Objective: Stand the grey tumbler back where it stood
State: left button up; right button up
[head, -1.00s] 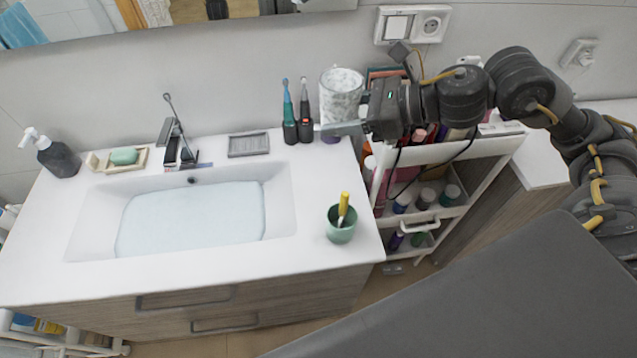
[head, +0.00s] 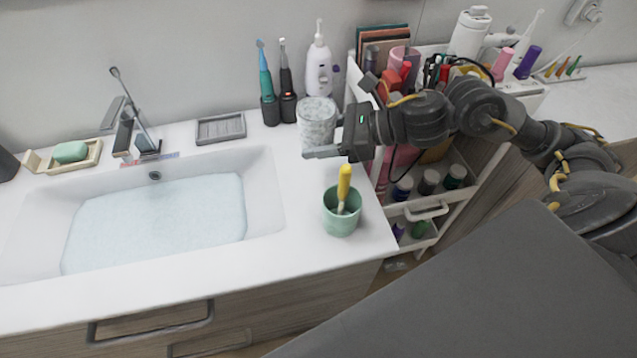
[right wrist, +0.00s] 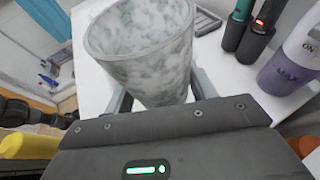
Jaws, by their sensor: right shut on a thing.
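The grey tumbler (head: 317,110), marbled grey and white, is upright at the counter's right back part. My right gripper (head: 324,151) is shut on it low down, coming from the right. In the right wrist view the tumbler (right wrist: 145,50) shows its open rim and leans in the picture, with the fingers (right wrist: 160,93) on either side of its lower part. Its base is largely hidden by the gripper, so I cannot tell whether it touches the counter (head: 285,262). My left gripper is not in view.
A green cup (head: 341,222) with a yellow-handled item stands just in front of the tumbler. Two electric toothbrushes (head: 268,105) and a white-and-purple bottle (head: 319,70) stand behind it. The crowded cart (head: 427,211) is right; the filled basin (head: 160,215) is left.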

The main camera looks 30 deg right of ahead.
aim_at(320, 179)
notch_tip(320, 179, down, 10)
jog(key=shift+r+p, duration=0.1)
jog(key=shift+p, duration=0.2)
dwell(0.4)
jog(key=shift+f, duration=0.2)
jog(key=o, duration=1.1)
jog(key=shift+o, duration=0.2)
jog(key=shift+r, duration=0.1)
jog(key=shift+r, duration=0.1)
